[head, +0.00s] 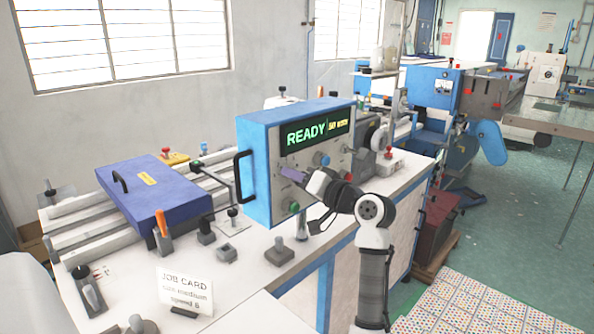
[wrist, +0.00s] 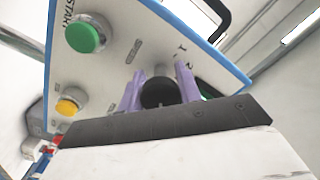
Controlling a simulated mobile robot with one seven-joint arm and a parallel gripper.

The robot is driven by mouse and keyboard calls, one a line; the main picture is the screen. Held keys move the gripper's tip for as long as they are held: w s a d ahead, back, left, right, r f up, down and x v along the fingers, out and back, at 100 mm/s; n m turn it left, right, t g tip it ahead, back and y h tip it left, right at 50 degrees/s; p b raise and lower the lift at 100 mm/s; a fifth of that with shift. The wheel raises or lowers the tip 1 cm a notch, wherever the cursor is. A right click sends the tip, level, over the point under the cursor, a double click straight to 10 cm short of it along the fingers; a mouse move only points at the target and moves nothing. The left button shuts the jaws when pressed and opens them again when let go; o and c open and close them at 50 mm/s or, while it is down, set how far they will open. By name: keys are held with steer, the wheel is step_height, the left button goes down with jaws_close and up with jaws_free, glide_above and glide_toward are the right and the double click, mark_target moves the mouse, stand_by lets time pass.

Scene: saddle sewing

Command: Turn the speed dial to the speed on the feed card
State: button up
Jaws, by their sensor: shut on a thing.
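The blue control box (head: 256,170) stands on the white bench, and its display (head: 315,134) reads READY. My gripper (head: 290,174) is at the box's front panel in the head view. In the wrist view, the purple fingers of my gripper (wrist: 160,85) are shut on a black round dial (wrist: 158,95), one on each side. Printed numbers, seemingly 1 and 2, show beside the dial; its pointer and the other numbers are hidden. The job card (head: 185,291) stands at the bench front and reads size medium, speed 6.
A green START button (wrist: 86,36) and a yellow button (wrist: 68,107) sit near the dial. A black handle (head: 243,176) is on the box's left side. A dark blue lidded case (head: 150,195) lies to the left.

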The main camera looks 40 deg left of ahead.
steer(key=m+p, duration=0.3)
steer(key=m, duration=0.2)
steer(key=shift+p, duration=0.4)
steer(key=shift+m, duration=0.3)
steer(key=o, duration=1)
steer(key=shift+c, duration=0.2)
steer(key=shift+d, duration=0.1)
steer(key=s+d+b, duration=0.1)
steer(key=d+b, duration=0.3)
steer(key=d, duration=0.9)
steer(key=shift+d+b, duration=0.35)
